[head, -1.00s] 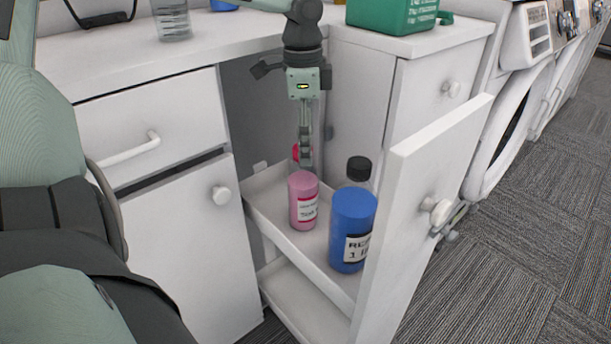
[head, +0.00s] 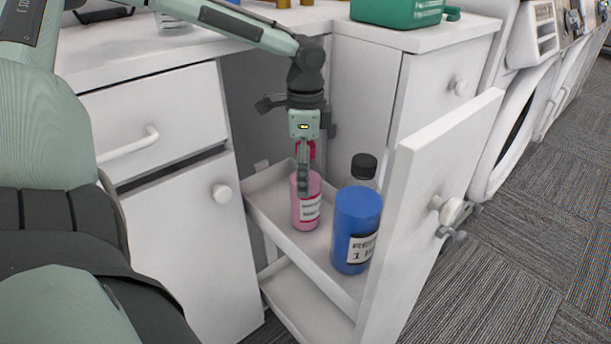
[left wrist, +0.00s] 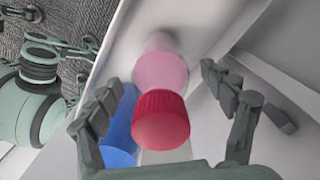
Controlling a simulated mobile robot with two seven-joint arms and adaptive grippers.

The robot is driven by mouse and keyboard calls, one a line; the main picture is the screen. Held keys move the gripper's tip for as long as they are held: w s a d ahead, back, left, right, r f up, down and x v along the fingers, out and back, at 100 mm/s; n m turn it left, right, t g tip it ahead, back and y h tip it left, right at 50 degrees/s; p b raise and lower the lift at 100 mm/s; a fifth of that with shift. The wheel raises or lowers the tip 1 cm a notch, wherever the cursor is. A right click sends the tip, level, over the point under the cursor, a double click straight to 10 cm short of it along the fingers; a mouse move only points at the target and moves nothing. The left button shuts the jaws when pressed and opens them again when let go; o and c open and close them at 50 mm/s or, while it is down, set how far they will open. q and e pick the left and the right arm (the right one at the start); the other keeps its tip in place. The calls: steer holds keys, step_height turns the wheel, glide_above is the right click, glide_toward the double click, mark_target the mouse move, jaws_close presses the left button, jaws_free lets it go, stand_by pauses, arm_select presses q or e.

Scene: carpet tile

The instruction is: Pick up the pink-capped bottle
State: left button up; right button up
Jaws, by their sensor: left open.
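The pink-capped bottle (head: 307,212) stands upright in the upper tray of the pull-out drawer. Its cap (left wrist: 161,121) and pink body (left wrist: 160,70) show in the left wrist view. My left gripper (head: 303,185) points down over the bottle, one finger passing in front of it. In the left wrist view my left gripper (left wrist: 165,102) is open, its fingers on both sides of the cap with gaps. Part of my right gripper (head: 453,234) shows at the drawer front's knob (head: 450,211); its closure is unclear.
A blue bottle (head: 356,223) stands close to the right of the pink one, with a black-capped bottle (head: 362,168) behind it. The drawer's front panel (head: 425,200) rises on the right. Cabinets flank the opening; a green container (head: 400,12) stands on the counter.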

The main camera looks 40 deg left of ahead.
arm_select(q)
jaws_close()
steer(key=shift+r, duration=0.1)
stand_by(0.4)
steer(key=shift+r, duration=0.1)
